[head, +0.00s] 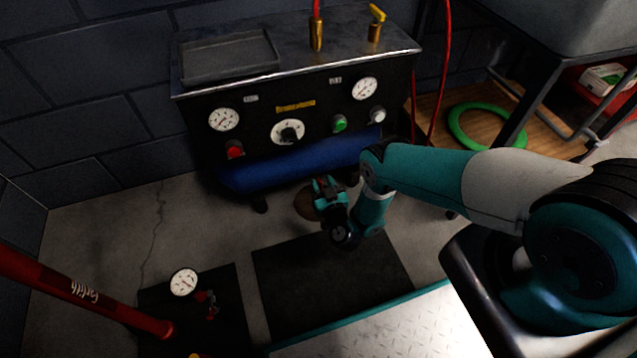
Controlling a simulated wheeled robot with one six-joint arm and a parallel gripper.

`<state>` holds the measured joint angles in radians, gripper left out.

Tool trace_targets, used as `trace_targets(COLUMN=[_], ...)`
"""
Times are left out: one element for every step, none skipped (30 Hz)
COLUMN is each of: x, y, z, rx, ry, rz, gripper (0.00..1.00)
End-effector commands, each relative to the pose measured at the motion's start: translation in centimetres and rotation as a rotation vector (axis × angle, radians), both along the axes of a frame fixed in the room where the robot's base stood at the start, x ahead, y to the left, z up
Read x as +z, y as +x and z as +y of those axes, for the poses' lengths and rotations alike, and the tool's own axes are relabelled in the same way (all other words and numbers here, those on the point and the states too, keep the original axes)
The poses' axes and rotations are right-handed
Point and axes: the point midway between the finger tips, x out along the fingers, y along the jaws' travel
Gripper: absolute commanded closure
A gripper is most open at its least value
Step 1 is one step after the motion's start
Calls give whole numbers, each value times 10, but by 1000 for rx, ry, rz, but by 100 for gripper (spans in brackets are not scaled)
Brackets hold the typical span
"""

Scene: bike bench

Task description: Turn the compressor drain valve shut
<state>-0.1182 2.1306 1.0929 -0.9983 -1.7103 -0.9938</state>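The compressor is a black cabinet (265,155) with a blue tank (270,175) slung below it, against the back wall. No drain valve can be clearly made out at the tank; my gripper and arm cover part of that area. A yellow lever (377,12) on a brass fitting (375,32) stands on the cabinet top at right; I cannot tell whether it is the drain valve. My gripper (321,187) is low in front of the tank's underside, right of its middle. Its fingers are small and dark here, so their opening is unclear. A brownish round patch (305,204) shows beside it.
The panel carries gauges (224,119), a dial (288,132), a red button (235,149) and a green one (340,123). Red hoses (445,60) hang at right. A dark mat (330,285) lies below my gripper.

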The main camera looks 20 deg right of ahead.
Motion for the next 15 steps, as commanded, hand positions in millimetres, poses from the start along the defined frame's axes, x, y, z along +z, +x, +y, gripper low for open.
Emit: trace_targets(x=[-7, -7, -6, -6, -5, -4, -4, -3, -3, -2, -2, -1, 0, 0, 0], y=[8, 11, 15, 17, 20, 22, 24, 25, 27, 28, 29, 29, 30, 30, 30], z=[0, 0, 0, 0, 0, 0, 0, 0, 0, 0, 0, 0, 0, 0, 0], rx=[-2, -2, -2, -1, -1, -1, -1, -1, -1, -1, -1, -1, -1, 0, 0], ry=[2, 0, 2, 2, 0, 1, 2, 2, 0, 0, 0, 0, 0, 0, 0], rz=[-3, -2, -1, -1, -1, -1, 0, 0, 0, 0, 0, 0, 0, 0, 0], gripper=[62, 62, 62, 62, 62, 62, 62, 62, 62, 62, 62, 62, 62, 62, 62])
